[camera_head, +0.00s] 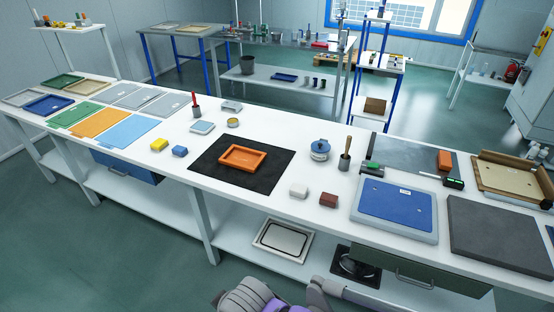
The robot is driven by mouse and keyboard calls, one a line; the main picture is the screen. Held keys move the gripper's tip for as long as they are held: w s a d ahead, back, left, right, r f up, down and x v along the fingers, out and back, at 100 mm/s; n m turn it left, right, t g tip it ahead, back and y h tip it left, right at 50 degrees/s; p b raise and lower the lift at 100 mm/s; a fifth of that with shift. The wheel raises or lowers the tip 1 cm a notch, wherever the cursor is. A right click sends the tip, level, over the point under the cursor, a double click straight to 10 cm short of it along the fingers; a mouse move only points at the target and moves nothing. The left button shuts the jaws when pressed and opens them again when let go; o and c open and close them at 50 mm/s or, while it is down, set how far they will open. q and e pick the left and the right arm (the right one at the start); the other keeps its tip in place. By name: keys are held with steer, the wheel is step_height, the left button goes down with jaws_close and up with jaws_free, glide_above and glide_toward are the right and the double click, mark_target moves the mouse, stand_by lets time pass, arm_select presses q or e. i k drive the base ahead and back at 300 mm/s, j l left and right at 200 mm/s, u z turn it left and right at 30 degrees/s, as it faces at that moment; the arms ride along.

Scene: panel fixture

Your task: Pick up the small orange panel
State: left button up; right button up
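The small orange panel (242,157) is a shallow rectangular piece with a raised rim. It lies flat on a black mat (272,176) near the middle of the long white table, and nothing covers it. A flat orange sheet (98,123) lies farther left between a green and a light blue sheet. Parts of my own arms show at the bottom edge, well in front of and below the table top. Neither gripper shows in the head view.
A blue panel (396,206) lies farther right. A shelf runs below the table top.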

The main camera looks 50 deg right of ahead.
mark_target(245, 158)
steer(key=z, duration=1.55)
steer(key=i+l+u, duration=0.25)
steer(key=i, duration=0.25)
steer(key=i+l+u, duration=0.2)
steer(key=i, duration=0.25)
steer(key=i+l+u, duration=0.25)
steer(key=i, duration=0.25)
